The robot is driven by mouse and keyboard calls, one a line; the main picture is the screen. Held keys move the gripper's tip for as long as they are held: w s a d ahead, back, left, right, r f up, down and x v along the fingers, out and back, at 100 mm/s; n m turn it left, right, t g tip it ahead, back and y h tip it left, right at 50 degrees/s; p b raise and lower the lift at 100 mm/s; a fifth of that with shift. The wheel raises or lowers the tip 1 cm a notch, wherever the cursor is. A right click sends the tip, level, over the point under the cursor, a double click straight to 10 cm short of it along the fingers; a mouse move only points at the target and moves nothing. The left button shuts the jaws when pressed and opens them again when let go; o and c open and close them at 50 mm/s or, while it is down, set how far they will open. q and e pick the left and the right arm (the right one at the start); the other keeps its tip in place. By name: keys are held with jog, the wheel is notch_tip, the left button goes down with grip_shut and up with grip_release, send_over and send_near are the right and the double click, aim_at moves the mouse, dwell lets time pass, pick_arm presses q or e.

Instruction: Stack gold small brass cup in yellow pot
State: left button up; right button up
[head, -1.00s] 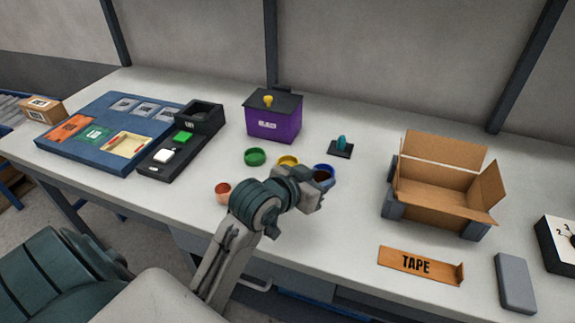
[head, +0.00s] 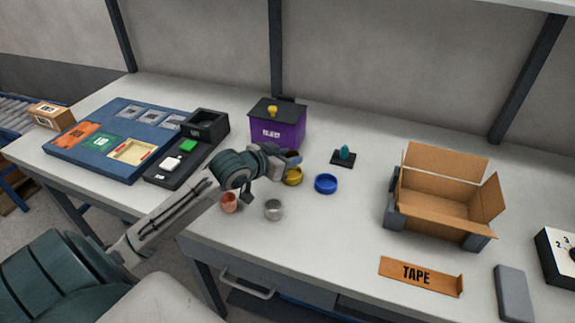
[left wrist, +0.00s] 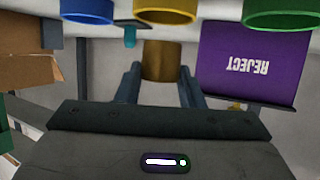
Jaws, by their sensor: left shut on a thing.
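The gold small brass cup (left wrist: 163,60) is held between the two fingers of my left gripper (left wrist: 161,75) in the left wrist view. In the head view my left gripper (head: 291,157) is just above and behind the yellow pot (head: 293,178), and the cup is mostly hidden by the fingers. The yellow pot also shows at the top of the left wrist view (left wrist: 165,15), beyond the cup. The cup looks above the pot; a gap between them is hard to judge. My right gripper is not in view.
A blue pot (head: 326,184) is right of the yellow pot. A green pot (left wrist: 284,14) shows in the left wrist view. A copper cup (head: 229,203) and a silver cup (head: 273,210) stand in front. A purple reject box (head: 277,128) is behind; an open carton (head: 437,205) is at right.

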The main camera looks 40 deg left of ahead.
pick_arm(q)
notch_tip(320, 180, down, 4)
jog(key=shift+r, duration=0.25)
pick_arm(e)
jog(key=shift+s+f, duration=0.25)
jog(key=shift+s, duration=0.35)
